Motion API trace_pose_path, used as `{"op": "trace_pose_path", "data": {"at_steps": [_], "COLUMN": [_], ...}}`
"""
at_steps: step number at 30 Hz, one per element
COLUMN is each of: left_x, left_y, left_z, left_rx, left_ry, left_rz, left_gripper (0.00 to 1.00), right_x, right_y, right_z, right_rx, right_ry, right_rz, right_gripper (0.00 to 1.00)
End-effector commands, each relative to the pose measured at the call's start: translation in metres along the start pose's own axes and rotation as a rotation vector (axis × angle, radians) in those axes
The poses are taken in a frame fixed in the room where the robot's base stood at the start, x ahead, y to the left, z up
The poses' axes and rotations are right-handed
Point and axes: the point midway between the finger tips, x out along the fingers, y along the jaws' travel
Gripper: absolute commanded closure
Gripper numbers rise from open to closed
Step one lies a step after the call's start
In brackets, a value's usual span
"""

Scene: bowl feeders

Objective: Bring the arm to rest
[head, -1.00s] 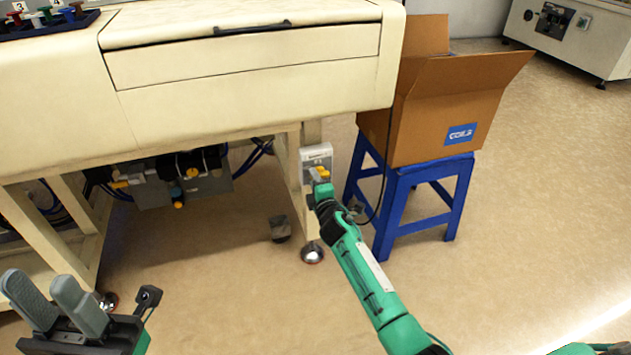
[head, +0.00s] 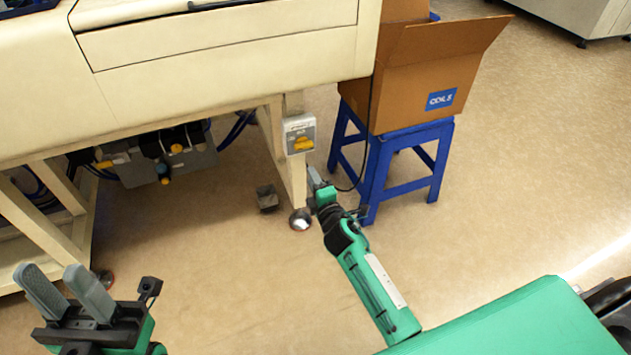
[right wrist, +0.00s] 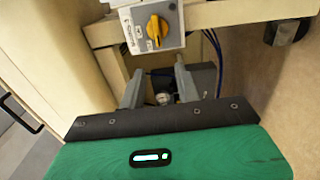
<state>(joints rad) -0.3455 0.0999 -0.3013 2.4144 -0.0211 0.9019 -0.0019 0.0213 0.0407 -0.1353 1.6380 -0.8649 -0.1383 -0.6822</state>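My right arm reaches up from the lower right in the head view, and its gripper (head: 314,180) is just below and right of a switch box (head: 300,135) with a yellow knob on the machine's leg. In the right wrist view the two grey fingers (right wrist: 158,88) stand apart with nothing between them. The switch box with its yellow knob (right wrist: 156,29) shows above the fingertips, apart from them. My left gripper (head: 62,285) is at the lower left of the head view, its two fingers apart and empty.
The cream machine (head: 225,50) fills the upper left, with legs and pneumatic parts below. A blue stool (head: 378,175) carrying an open cardboard box (head: 425,85) stands close right of my right gripper, with a cable hanging beside it. The floor at right is clear.

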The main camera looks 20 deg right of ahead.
Motion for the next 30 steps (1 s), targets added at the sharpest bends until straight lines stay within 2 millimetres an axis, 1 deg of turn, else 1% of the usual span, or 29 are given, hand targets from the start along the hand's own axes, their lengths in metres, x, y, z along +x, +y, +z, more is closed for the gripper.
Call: {"op": "trace_pose_path", "data": {"at_steps": [1, 6, 20, 23, 26, 29, 30], "left_x": [0.0, -0.003, -0.002, -0.001, -0.001, -0.001, -0.001], "left_y": [0.0, 0.0, 0.0, -0.001, -0.001, 0.0, 0.0], "left_z": [0.0, 0.0, 0.001, 0.001, 0.001, 0.001, 0.001], "left_rx": [0.0, 0.0, 0.001, 0.002, 0.002, 0.001, 0.001], "left_ry": [-0.004, -0.017, -0.012, -0.009, -0.009, -0.01, -0.01], "left_rz": [-0.001, -0.004, -0.003, -0.003, -0.003, -0.003, -0.003], "left_gripper": [0.64, 0.64, 0.64, 0.64, 0.64, 0.64, 0.64], "right_x": [-0.005, -0.013, -0.013, -0.015, -0.025, -0.051, -0.065], "right_y": [0.0, 0.0, 0.0, 0.003, 0.023, 0.065, 0.087], "right_z": [0.0, 0.001, 0.0, -0.002, -0.017, -0.043, -0.054], "right_rx": [0.0, -0.001, -0.001, 0.014, 0.102, 0.281, 0.37], "right_ry": [-0.001, -0.001, 0.0, 0.011, 0.073, 0.203, 0.27], "right_rz": [-0.001, -0.001, 0.0, 0.01, 0.066, 0.175, 0.228], "right_gripper": [0.67, 0.67, 0.67, 0.67, 0.67, 0.67, 0.67]}}
